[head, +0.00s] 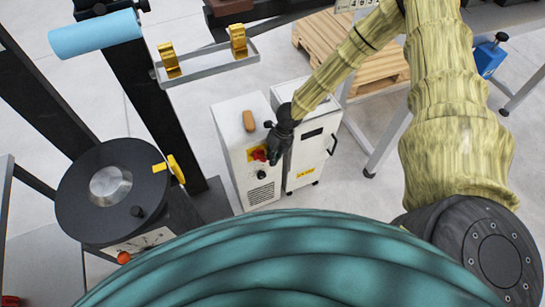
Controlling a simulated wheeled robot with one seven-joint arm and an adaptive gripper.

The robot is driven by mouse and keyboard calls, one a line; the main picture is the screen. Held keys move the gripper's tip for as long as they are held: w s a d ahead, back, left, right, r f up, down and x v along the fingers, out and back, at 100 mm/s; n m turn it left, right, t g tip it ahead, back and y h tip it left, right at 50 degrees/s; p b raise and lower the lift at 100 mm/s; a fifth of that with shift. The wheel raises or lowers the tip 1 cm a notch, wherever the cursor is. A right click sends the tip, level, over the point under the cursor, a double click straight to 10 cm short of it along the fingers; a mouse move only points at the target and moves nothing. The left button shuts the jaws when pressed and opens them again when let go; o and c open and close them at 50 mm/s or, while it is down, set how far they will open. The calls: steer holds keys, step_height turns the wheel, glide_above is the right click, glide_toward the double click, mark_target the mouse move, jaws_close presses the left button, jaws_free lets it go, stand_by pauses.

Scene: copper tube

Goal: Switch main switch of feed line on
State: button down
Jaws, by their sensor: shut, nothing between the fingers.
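A white cabinet (240,175) stands on the floor in the middle of the head view. Its front carries a red rotary switch (259,155) on a yellow plate, with a small black knob and a vent below. My gripper (273,156) is shut and empty, pointing down right beside the red switch, on its right. I cannot tell whether they touch. The gripper covers part of the cabinet's right edge. The switch is small and partly shaded, so its exact setting is unclear.
A second white cabinet (312,150) with a dark handle stands close on the right. A black round disc (112,190) with a yellow handle is at left. A grey tray (208,64) with brass-coloured blocks is above. A wooden pallet (378,68) lies behind my arm.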

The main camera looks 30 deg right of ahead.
steer(key=d+r+p, duration=0.1)
steer(key=d+r, duration=0.8)
steer(key=d, duration=0.1)
steer(key=shift+s+r+p, duration=0.2)
steer(key=shift+r+p, duration=0.2)
stand_by(0.4)
stand_by(0.5)
